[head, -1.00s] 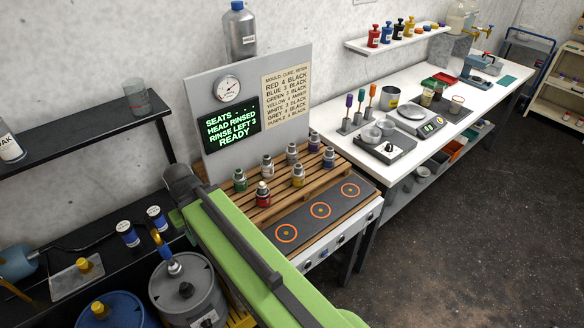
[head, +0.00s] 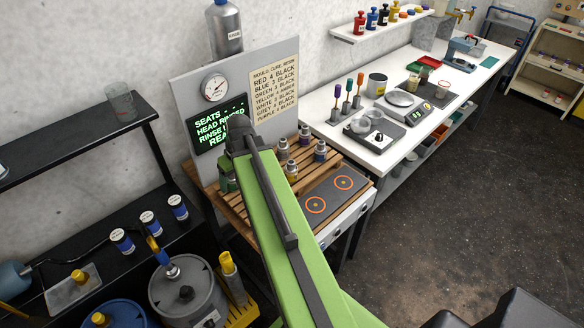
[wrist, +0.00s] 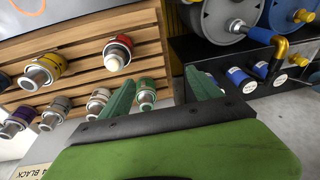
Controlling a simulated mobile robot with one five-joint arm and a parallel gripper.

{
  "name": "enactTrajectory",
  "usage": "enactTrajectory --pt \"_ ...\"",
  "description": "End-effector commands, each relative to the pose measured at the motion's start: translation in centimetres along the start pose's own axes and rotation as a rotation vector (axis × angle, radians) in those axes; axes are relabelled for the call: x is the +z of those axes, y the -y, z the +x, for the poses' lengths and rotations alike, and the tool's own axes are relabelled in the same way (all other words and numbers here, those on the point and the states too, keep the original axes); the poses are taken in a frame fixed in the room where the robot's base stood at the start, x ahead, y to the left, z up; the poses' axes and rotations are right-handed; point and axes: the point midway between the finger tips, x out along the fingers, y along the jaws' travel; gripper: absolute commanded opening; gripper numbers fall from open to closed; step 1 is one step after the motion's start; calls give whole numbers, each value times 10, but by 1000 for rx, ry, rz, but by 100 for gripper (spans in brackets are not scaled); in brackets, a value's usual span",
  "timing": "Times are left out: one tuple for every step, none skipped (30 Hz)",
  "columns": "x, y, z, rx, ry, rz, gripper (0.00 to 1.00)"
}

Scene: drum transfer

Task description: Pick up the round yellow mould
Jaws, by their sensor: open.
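The round yellow mould (wrist: 42,68) has a silver neck and a yellow band, and lies at the left of the wrist view. In the head view the yellow mould (head: 291,170) stands on the slatted wooden rack (head: 232,208), just right of my arm. My gripper (wrist: 162,90) is open and empty, with its two green fingers apart. A green mould (wrist: 146,93) shows between the fingers in the picture; I cannot tell its depth. The yellow mould is left of both fingers there.
A red-banded mould (wrist: 118,52) is between the yellow mould and the fingers in the wrist view. Several other moulds stand close by. A dark plate with orange rings (head: 328,192) lies in front of the rack. A sign panel (head: 180,95) rises behind it.

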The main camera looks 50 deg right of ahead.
Motion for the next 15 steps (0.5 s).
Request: enactTrajectory --pt "6 -48 -21 7 -38 23 73" --pt "11 -73 -29 12 -62 24 73" --pt "19 -104 -39 21 -91 27 73" --pt "26 -126 -46 30 -111 30 73" --pt "33 -145 -53 38 -130 31 73" --pt "42 -168 -61 50 -150 32 73" --pt "49 -182 -66 59 -165 32 73" --pt "55 -194 -70 67 -176 33 73" --pt "62 -207 -75 76 -187 33 73" --pt "66 -215 -77 82 -194 32 73" --pt "69 -220 -79 86 -200 32 73" --pt "72 -226 -81 91 -205 31 73" --pt "74 -228 -82 93 -208 31 73" --pt "74 -229 -82 94 -209 30 73" --pt "75 -230 -82 95 -210 30 73"
